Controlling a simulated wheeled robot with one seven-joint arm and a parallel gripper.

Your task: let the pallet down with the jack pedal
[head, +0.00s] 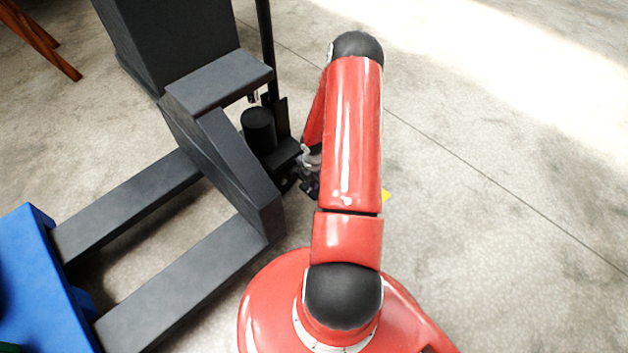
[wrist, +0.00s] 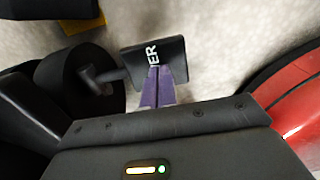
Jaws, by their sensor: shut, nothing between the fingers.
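The jack pedal (wrist: 176,50) is a black pad with white letters, of which "ER" shows, on a short dark rod in the wrist view. My gripper (wrist: 158,68) is shut and empty. Its purple fingertips overlap the pad beside the letters; I cannot tell whether they touch it. In the head view my red arm hides the pedal and most of the gripper. The pallet jack (head: 238,165) is dark grey, with two forks running to the lower left. The blue pallet (head: 35,270) is at the fork ends, cut by the left edge; its height above the floor is unclear.
A tall dark block (head: 180,40) stands behind the jack. Orange-brown legs (head: 45,40) are at the far left. The concrete floor (head: 500,150) on the right is clear.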

